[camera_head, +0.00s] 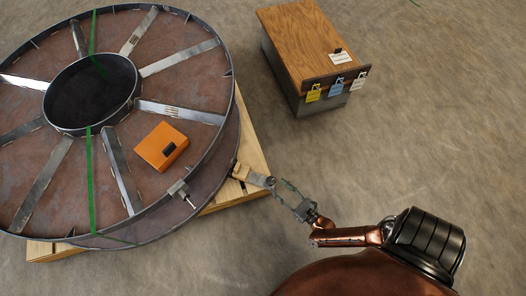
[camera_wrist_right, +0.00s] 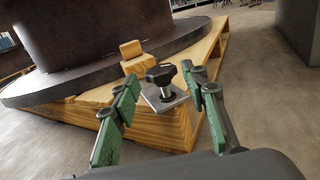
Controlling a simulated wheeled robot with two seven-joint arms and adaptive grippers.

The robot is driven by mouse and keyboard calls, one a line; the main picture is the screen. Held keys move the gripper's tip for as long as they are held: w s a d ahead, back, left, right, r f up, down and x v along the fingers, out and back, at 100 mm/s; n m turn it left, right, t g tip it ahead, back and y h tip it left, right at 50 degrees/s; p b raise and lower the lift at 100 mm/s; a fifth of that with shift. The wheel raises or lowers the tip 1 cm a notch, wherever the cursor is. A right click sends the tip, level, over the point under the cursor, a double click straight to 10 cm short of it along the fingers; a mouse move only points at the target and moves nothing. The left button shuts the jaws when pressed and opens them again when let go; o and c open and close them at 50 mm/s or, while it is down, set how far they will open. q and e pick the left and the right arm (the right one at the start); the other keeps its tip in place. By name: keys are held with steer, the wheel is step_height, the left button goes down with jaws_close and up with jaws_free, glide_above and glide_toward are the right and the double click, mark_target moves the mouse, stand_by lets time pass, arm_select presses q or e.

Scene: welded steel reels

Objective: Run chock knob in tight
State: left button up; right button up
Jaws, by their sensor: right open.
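The chock knob (camera_wrist_right: 161,74) is a black lobed knob on a bright threaded stem. It stands over a small metal plate (camera_wrist_right: 164,97) on the corner of the wooden pallet (camera_wrist_right: 165,126). The wooden chock (camera_wrist_right: 133,55) sits behind it, by the reel's flange; the chock also shows in the head view (camera_head: 243,172). My right gripper (camera_head: 284,191) is open, with green-padded fingers. In the wrist view its fingertips (camera_wrist_right: 160,81) lie left and right of the knob, with gaps visible; contact cannot be seen. My left gripper is out of view.
The large steel reel (camera_head: 190,88) lies flat on the pallet, with green straps across it. An orange case (camera_head: 161,146) and a metal clamp (camera_head: 181,192) are on it. A wood-topped cabinet (camera_head: 305,45) with hanging tags stands at upper right. Floor between is clear.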

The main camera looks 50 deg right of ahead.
steer(key=w, duration=0.3)
steer(key=w+b, duration=0.1)
steer(key=w, duration=0.2)
steer(key=w+b, duration=0.1)
steer(key=w, duration=0.3)
steer(key=shift+d+f, duration=0.1)
steer(key=shift+d, duration=0.25)
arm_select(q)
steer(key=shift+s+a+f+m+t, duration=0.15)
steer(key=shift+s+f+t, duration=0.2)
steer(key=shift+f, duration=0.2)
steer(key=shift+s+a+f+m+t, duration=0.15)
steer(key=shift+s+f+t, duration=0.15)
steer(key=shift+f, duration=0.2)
arm_select(e)
steer(key=shift+w, duration=0.55)
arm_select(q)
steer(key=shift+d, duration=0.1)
arm_select(e)
steer(key=shift+c, duration=0.7)
steer(key=shift+s, duration=0.1)
jaws_close()
